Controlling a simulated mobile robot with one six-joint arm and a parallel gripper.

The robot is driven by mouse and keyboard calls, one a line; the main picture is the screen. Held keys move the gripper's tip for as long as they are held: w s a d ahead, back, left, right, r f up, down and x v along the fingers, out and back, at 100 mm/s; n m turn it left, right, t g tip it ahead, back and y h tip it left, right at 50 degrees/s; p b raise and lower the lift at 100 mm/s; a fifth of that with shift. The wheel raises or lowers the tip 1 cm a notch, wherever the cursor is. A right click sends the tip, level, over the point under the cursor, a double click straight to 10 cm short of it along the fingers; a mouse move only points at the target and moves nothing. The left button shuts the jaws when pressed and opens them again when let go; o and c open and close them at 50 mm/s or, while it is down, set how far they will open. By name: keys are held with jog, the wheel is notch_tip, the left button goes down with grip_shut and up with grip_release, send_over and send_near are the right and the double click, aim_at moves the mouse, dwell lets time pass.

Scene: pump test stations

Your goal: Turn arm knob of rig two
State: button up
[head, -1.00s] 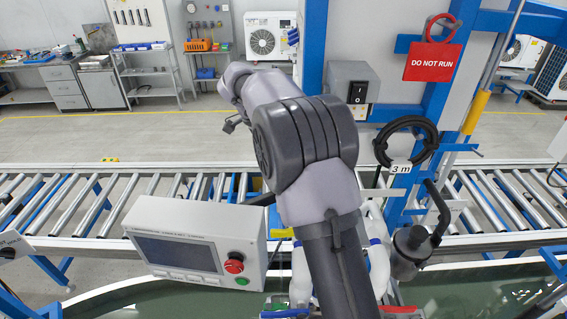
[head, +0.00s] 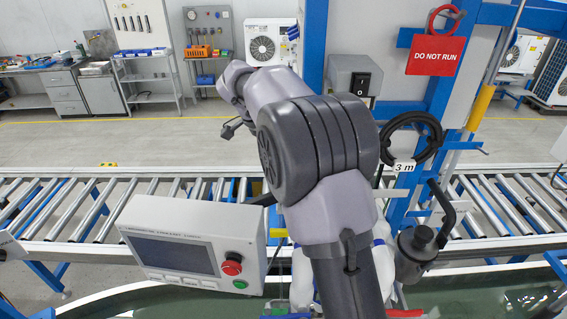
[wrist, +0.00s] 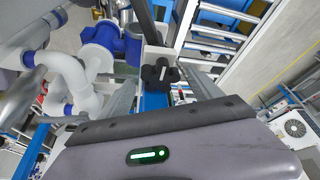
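A black lobed knob (wrist: 160,73) with a pale line on its face shows in the wrist view, at the top of a blue upright part. My gripper (wrist: 163,92) reaches toward it with its grey fingers spread, one to each side of the knob in the picture. The fingers look apart from the knob, and nothing shows held between them. No rig number is readable near the knob.
White pipes with blue fittings (wrist: 98,50) lie left of the knob. The head view shows a control box (head: 190,245) with a red button, a grey switch box (head: 352,76), a red DO NOT RUN tag (head: 436,55), a black coil (head: 411,140) labelled 3 m and a roller conveyor (head: 80,208).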

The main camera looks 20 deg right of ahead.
jog(key=p+v, duration=0.4)
jog(key=v, duration=1.3)
jog(key=shift+r, duration=0.3)
